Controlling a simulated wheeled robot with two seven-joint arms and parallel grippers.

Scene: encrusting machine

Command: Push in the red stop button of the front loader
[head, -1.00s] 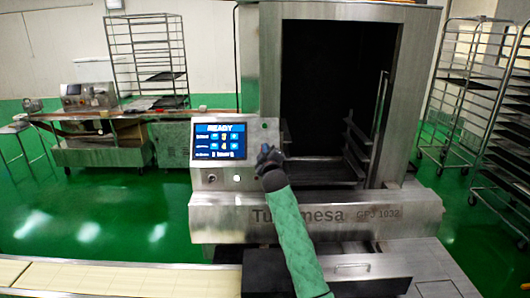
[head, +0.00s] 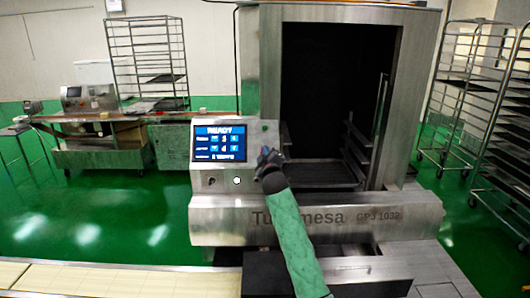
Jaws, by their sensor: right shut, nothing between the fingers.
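The front loader (head: 315,220) is a steel machine with a tall dark opening, facing me in the middle of the head view. Its control panel (head: 206,178) has a blue screen (head: 219,143) reading READY and a lit white button (head: 237,181) below it. I see no red stop button; my right gripper and arm cover the right part of the panel, so it may be hidden there. My right gripper (head: 267,154) is shut and empty, in front of the panel's right side. I cannot tell whether it touches the panel. My left gripper is not in view.
Steel shelves (head: 352,148) stand inside the opening. A pale conveyor belt (head: 100,282) crosses the lower left. Wheeled racks (head: 462,105) stand at the right, and a bench with equipment (head: 100,150) at the back left. Green floor (head: 110,215) is free left of the loader.

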